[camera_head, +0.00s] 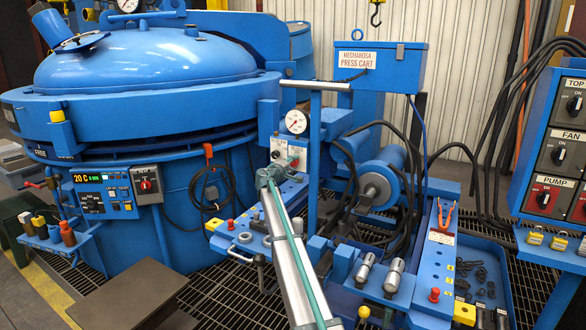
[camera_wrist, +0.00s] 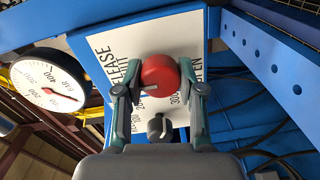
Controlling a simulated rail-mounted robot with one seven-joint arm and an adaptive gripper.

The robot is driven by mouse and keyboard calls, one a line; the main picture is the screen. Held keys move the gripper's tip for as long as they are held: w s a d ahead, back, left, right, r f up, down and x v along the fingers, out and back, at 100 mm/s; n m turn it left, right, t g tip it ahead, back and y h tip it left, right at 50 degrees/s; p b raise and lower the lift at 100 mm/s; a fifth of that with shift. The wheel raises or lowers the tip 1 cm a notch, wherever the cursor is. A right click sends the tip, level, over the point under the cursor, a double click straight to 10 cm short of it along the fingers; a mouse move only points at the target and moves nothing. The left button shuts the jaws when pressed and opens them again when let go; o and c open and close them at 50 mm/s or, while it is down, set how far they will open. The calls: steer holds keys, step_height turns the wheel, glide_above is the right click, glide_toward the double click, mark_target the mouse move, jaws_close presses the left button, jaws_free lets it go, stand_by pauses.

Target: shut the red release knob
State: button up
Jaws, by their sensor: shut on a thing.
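The red release knob (camera_wrist: 163,68) is round and stands out from a white label panel (camera_wrist: 112,42) with black lettering and numbers. My gripper (camera_wrist: 160,92) has one finger on each side of the knob and is shut on it. A short pale mark shows at the knob's lower left edge in the wrist view. A dark knob (camera_wrist: 158,128) sits just below it, partly hidden by my gripper. In the head view my gripper (camera_head: 268,174) is at the white panel (camera_head: 288,151) on the blue press cart, and the knob is hard to make out.
A pressure gauge (camera_wrist: 48,82) is beside the panel; it also shows above the panel in the head view (camera_head: 296,121). A blue upright with holes (camera_wrist: 262,62) stands close on the other side. Black hoses (camera_head: 402,170) and a cylinder (camera_head: 380,180) lie to the right.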

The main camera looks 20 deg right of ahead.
stand_by(0.4)
steer(key=o, duration=1.1)
steer(key=shift+o, duration=0.2)
steer(key=v, duration=1.2)
